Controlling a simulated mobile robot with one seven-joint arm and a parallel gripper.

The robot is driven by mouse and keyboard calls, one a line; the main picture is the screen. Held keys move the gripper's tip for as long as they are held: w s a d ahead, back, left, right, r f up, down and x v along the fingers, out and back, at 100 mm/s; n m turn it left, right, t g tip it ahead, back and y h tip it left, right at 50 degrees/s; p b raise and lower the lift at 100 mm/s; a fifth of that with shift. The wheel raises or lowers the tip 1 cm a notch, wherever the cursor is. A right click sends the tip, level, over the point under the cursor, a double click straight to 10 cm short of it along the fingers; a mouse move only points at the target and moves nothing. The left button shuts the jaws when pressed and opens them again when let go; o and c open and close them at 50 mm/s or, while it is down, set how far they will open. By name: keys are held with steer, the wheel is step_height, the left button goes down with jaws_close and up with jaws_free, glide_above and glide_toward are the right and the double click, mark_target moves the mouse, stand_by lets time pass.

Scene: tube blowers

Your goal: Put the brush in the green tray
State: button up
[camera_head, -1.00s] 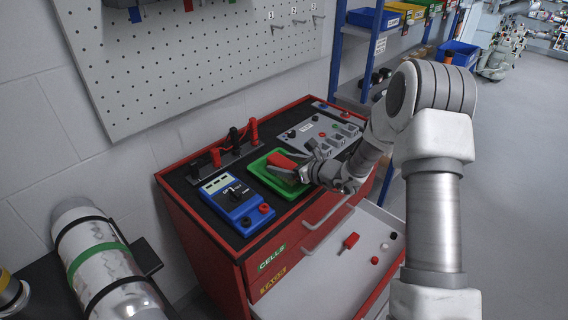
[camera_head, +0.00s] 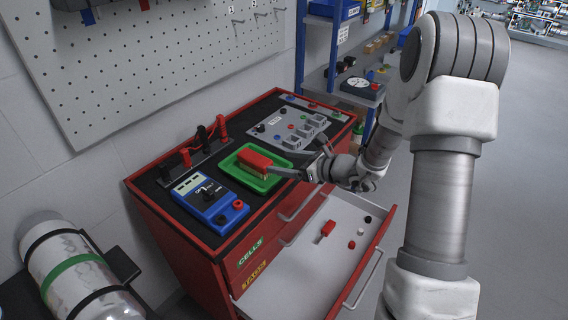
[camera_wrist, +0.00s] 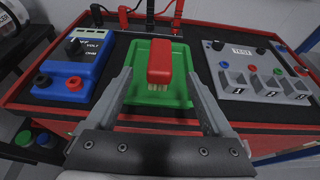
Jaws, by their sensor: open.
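The brush, a red block with pale bristles (camera_wrist: 159,66), lies in the green tray (camera_wrist: 183,97) on top of the red cabinet. In the head view the red brush (camera_head: 254,160) sits inside the rim of the green tray (camera_head: 264,186). My gripper (camera_wrist: 160,92) is open, its two fingers spread to the left and right of the brush's near end, apart from it. In the head view my gripper (camera_head: 310,171) is at the tray's right side, with nothing held.
A blue multimeter (camera_head: 212,204) stands left of the tray and a grey test panel (camera_head: 289,126) behind right. Upright red and black probes (camera_head: 203,141) are at the back. An open drawer (camera_head: 300,266) below holds several small parts.

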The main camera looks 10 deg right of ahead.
steer(key=s+a+r+n+g, duration=0.3)
steer(key=s+r+n, duration=0.3)
steer(key=s+n, duration=0.15)
steer(key=s+a+r+n+g, duration=0.4)
steer(key=s+r+n, duration=0.25)
steer(key=s, duration=0.25)
steer(key=s+d+r+n+t+h, duration=0.2)
steer(key=s+d+r+n+h, duration=0.3)
steer(key=s+d+n+h, duration=0.4)
steer(key=s+d+n, duration=0.3)
steer(key=s, duration=0.1)
steer(key=shift+s+n+t+h, duration=0.35)
steer(key=shift+n+t+h, duration=0.05)
